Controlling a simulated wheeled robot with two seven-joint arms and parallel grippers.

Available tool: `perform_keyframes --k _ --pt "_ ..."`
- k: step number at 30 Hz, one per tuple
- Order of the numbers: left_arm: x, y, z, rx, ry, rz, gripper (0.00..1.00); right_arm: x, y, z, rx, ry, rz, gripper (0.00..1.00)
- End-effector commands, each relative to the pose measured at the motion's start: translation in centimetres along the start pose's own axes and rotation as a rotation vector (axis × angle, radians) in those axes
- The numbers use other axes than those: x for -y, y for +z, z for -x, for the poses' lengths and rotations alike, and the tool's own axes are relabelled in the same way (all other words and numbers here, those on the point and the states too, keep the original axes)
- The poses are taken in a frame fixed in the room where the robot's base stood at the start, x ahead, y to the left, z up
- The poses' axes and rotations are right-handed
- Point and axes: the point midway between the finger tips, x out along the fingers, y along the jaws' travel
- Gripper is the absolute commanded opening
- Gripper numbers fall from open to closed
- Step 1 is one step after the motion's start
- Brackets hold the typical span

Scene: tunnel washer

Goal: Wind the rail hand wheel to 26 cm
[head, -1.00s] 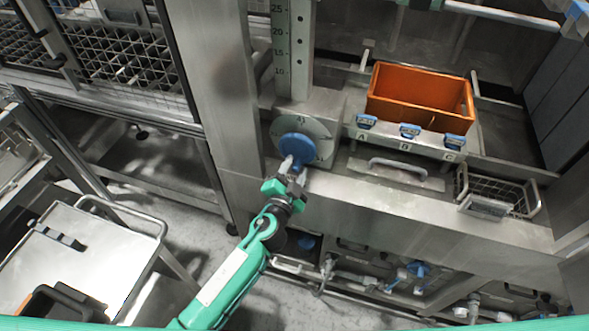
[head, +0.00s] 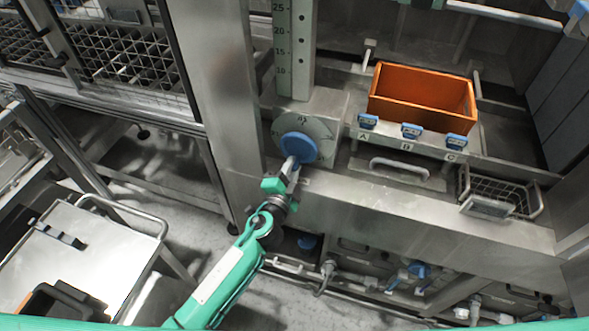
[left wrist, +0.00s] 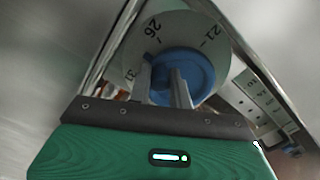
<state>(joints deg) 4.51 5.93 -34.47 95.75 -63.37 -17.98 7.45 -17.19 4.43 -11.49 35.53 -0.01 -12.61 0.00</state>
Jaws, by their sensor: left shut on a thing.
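The rail hand wheel is a blue round knob (head: 300,147) on a pale numbered dial (head: 322,130), low on the upright steel post. In the left wrist view the blue knob (left wrist: 190,70) sits in front of the dial (left wrist: 130,52), which shows 21, 26 and 31. My left gripper (head: 291,168) reaches up from below and is shut on the hand wheel at its lower side. Its two fingers (left wrist: 163,88) cover part of the knob, so the exact grip is hidden.
A vertical scale (head: 283,50) marked 10 to 25 runs up the post above the dial. An orange crate (head: 422,108) stands to the right, behind blue clips labelled A, B and C. A steel drawer handle (head: 400,166) and wire basket (head: 497,190) are right of the wheel.

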Motion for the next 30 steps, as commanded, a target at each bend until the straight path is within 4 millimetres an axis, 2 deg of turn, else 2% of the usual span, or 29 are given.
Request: perform_keyframes --k 13,30 --pt "0.72 0.85 0.0 0.003 0.0 -0.246 0.0 -0.44 0.06 0.28 0.001 0.005 0.002 0.4" --pt "0.89 0.94 -0.03 0.004 -0.002 -0.285 0.0 -0.35 0.03 0.32 0.001 0.004 0.001 0.4"
